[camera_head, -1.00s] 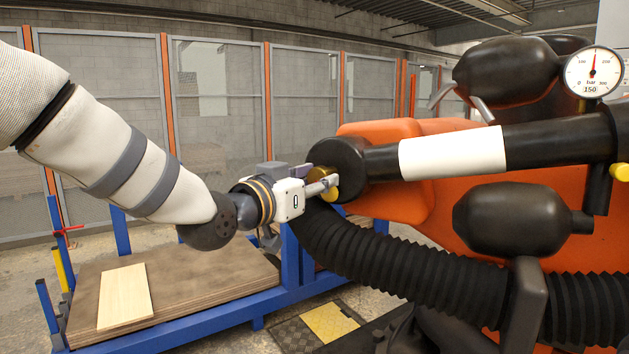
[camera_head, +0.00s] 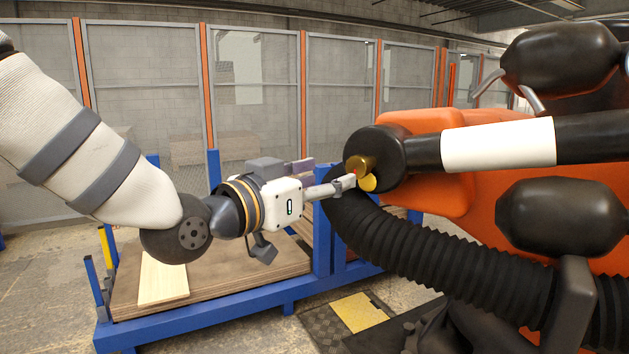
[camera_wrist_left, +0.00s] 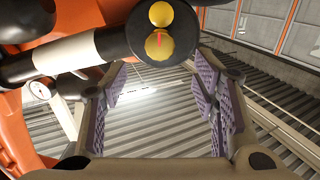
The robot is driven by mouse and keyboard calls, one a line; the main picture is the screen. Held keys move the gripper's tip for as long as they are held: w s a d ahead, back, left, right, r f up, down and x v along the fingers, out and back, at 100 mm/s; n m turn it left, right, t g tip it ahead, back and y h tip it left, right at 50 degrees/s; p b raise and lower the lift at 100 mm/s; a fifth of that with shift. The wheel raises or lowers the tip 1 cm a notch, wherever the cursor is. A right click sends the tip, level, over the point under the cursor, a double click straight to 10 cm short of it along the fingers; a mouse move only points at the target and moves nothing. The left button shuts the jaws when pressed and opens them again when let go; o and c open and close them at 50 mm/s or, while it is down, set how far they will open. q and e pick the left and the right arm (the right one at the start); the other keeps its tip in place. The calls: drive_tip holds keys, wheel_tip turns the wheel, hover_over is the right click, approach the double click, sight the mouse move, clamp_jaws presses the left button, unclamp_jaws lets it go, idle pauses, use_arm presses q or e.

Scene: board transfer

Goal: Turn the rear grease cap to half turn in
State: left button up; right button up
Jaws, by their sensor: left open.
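Two brass-yellow grease caps sit on the end of a black cylinder (camera_head: 382,142) in the head view. The upper cap (camera_head: 360,163) has a red mark at its edge. The lower cap (camera_head: 368,184) is partly hidden. The wrist view shows one plain cap (camera_wrist_left: 160,14) and one with a red line (camera_wrist_left: 159,46). I cannot tell which is the rear one. My left gripper (camera_head: 347,182) points at the caps, its fingertips close beside them. In the wrist view the left gripper (camera_wrist_left: 160,88) is open and empty, with both caps beyond its pads. My right gripper is not in view.
A ribbed black hose (camera_head: 430,258) runs just below the cylinder. An orange machine body (camera_head: 470,205) and a black arm with a white band (camera_head: 498,146) lie to the right. A blue-framed cart (camera_head: 215,320) holding a pale board (camera_head: 163,280) stands below left.

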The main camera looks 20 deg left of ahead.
use_arm(q)
drive_tip(key=v, duration=0.3)
drive_tip(key=shift+s, duration=0.15)
idle(0.4)
